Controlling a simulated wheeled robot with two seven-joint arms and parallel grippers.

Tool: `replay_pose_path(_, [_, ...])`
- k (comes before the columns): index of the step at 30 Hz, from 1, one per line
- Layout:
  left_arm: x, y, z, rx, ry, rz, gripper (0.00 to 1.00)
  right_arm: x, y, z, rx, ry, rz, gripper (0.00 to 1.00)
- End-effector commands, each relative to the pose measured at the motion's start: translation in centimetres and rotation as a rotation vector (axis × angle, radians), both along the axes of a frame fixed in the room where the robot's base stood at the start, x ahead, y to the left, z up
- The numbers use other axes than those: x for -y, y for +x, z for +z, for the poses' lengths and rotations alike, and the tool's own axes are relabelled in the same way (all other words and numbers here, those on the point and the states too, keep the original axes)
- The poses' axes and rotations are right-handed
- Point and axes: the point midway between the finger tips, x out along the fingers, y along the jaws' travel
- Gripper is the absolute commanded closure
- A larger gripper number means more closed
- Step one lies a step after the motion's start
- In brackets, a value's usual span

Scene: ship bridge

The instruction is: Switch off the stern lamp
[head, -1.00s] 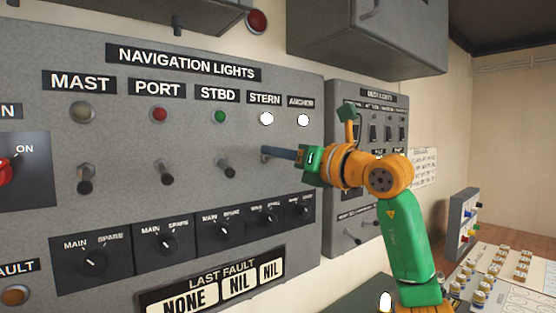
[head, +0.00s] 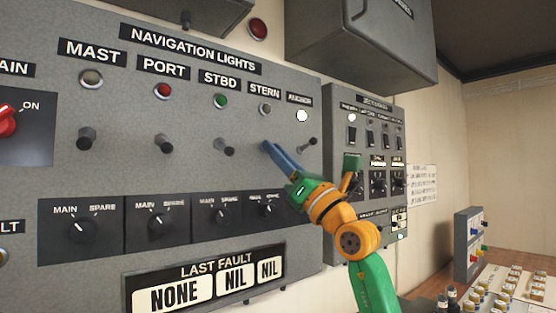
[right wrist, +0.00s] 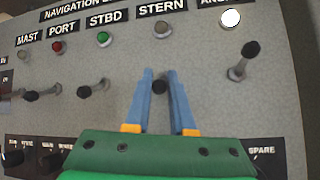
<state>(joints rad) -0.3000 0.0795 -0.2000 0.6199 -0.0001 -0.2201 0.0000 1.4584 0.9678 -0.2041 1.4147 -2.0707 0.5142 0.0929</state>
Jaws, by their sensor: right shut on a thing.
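The stern lamp (head: 264,109) under the STERN label is dark; it also shows dark in the right wrist view (right wrist: 162,28). Below it, my right gripper (head: 268,148) has its blue fingers at the panel, shut on the stern switch. In the right wrist view the dark tip of the stern switch (right wrist: 159,87) shows between the two fingers. In the head view the fingers hide this switch. My left gripper is not in view.
The anchor lamp (head: 301,116) is lit white, and its switch (head: 311,141) points up close to the right of my fingers. The STBD switch (head: 223,147) is close on the left. Rotary knobs sit below. A second panel (head: 335,220) stands behind my wrist.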

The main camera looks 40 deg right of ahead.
Motion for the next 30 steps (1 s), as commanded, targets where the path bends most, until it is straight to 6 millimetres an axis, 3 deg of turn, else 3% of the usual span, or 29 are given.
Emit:
replay_pose_path(15, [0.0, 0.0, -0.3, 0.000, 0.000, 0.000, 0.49, -0.1, 0.2, -0.2, 0.014, -0.003, 0.004, 1.00])
replay_pose_path(16, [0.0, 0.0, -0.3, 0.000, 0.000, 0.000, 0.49, -0.1, 0.2, -0.2, 0.014, -0.003, 0.003, 0.73])
replay_pose_path(19, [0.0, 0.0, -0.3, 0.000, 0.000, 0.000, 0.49, -0.1, 0.1, -0.2, 0.015, -0.003, 0.003, 0.48])
replay_pose_path(27, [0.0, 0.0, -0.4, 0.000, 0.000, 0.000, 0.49, -0.1, 0.0, -0.2, 0.018, -0.003, 0.001, 0.48])
replay_pose_path(30, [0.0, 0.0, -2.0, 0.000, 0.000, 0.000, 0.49, 0.0, -0.9, -1.7, 0.019, -0.005, -0.001, 0.48])
